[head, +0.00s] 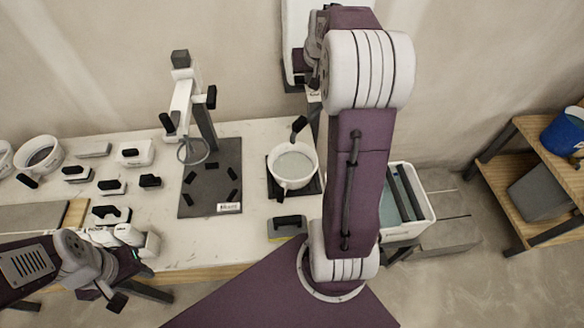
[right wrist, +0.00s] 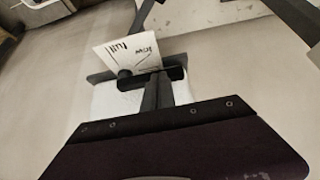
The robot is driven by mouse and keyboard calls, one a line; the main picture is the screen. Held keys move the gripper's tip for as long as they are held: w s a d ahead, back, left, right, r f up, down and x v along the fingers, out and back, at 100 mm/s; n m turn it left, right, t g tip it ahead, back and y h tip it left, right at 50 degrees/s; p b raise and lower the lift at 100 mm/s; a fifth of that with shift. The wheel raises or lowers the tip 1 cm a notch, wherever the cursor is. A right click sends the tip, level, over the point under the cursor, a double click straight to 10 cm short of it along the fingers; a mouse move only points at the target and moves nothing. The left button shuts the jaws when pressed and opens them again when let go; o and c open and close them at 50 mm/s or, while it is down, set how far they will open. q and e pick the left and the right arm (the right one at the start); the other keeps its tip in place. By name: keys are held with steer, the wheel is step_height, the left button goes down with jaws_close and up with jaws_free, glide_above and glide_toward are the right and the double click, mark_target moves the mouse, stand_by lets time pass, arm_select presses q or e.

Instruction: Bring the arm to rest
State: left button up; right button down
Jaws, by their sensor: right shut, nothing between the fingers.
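My right arm (head: 360,185) rises across the middle of the head view, with its elbow high and its forearm folded toward the back wall. The right gripper's tips are not clear there. In the right wrist view my right gripper (right wrist: 152,88) has its dark fingers together and holds nothing. A pale card (right wrist: 126,50) with handwriting shows just beyond the fingers; whether they touch it I cannot tell. My left gripper (head: 128,277) is at the lower left, by the front edge of the worktable (head: 190,255), with its fingers apart and nothing seen between them.
The table holds a dark stand (head: 212,190) with an upright post, a bowl of pale liquid (head: 292,166), a black-handled block (head: 288,225) and several small handled pieces at left. A white bin (head: 420,205) stands right of my arm. A wooden shelf (head: 510,185) is further right.

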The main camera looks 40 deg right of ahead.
steer(key=r, duration=0.1)
steer(key=r+p, duration=0.1)
steer(key=r, duration=0.1)
steer(key=shift+s+a+r+p, duration=0.3)
steer(key=shift+s+r+p, duration=0.05)
steer(key=shift+r+p, duration=0.05)
steer(key=shift+w+d, duration=0.15)
steer(key=w+a+n, duration=0.2)
steer(key=a, duration=0.5)
steer(key=s+a+f+n+g+y, duration=0.1)
steer(key=s+a+f, duration=0.15)
steer(key=a, duration=0.45)
steer(key=s+a+f+n+y, duration=0.2)
steer(key=a+f, duration=0.2)
steer(key=a, duration=0.3)
steer(key=s+a+f+g, duration=0.1)
steer(key=s+f, duration=0.3)
steer(key=s, duration=0.4)
steer(key=s+a+f+g, duration=0.2)
steer(key=s+a+f, duration=0.2)
steer(key=s, duration=0.4)
steer(key=shift+a+f+n+g, duration=0.2)
steer(key=shift+f+n+g, duration=0.1)
steer(key=shift+f, duration=0.35)
steer(key=shift+s+d, duration=0.1)
